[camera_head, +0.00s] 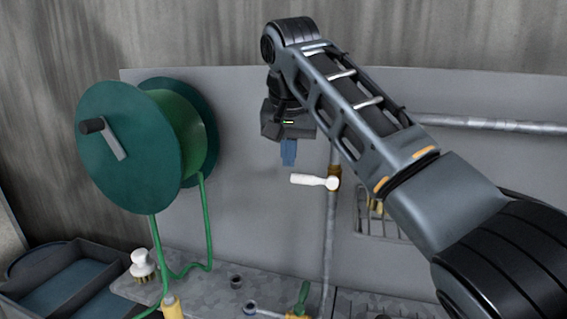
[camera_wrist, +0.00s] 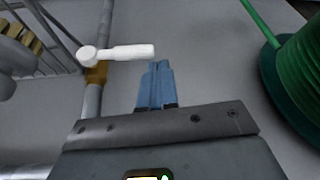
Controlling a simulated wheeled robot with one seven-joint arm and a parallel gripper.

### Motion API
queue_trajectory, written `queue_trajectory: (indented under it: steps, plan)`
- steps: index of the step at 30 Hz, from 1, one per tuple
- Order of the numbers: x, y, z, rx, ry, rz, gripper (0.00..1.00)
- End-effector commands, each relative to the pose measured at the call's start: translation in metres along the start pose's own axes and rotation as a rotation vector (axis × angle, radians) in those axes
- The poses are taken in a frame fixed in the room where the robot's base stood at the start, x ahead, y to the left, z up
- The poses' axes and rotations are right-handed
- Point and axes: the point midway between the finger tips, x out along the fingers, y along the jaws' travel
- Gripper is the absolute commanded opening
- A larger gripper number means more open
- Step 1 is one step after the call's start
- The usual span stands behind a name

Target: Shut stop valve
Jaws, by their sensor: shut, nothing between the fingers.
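The stop valve has a white lever handle (camera_head: 308,180) and a brass body (camera_head: 334,178) on a vertical grey pipe (camera_head: 329,235). The lever lies roughly level, pointing left from the pipe in the head view. In the wrist view the white lever (camera_wrist: 125,52) reaches right from the brass body (camera_wrist: 96,73). My gripper (camera_head: 288,160) has blue fingers, shut and empty, pointing down above and slightly left of the lever's free end. In the wrist view the fingertips (camera_wrist: 158,66) are close to the lever's end; contact cannot be told.
A green hose reel (camera_head: 125,150) stands left, its green hose (camera_head: 156,245) hanging to the bench. A white-topped brush (camera_head: 142,265) and dark trays (camera_head: 70,285) are at lower left. A wire rack (camera_head: 365,222) with brushes is right of the pipe. A grey panel (camera_head: 240,130) stands behind.

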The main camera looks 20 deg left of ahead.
Motion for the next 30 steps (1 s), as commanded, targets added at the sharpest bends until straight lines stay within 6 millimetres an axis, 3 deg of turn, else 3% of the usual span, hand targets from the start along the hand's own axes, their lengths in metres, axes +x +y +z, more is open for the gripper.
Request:
queue_trajectory:
  steps: [2,6,15,30]
  plan:
    - [-0.021,0.005,-0.011,0.003,0.011,-0.003,0.0]
    - [-0.033,-0.029,-0.007,-0.003,0.011,-0.005,0.0]
    - [-0.06,-0.073,-0.008,0.001,0.014,-0.005,0.0]
    - [-0.068,-0.084,-0.009,0.002,0.015,-0.005,0.0]
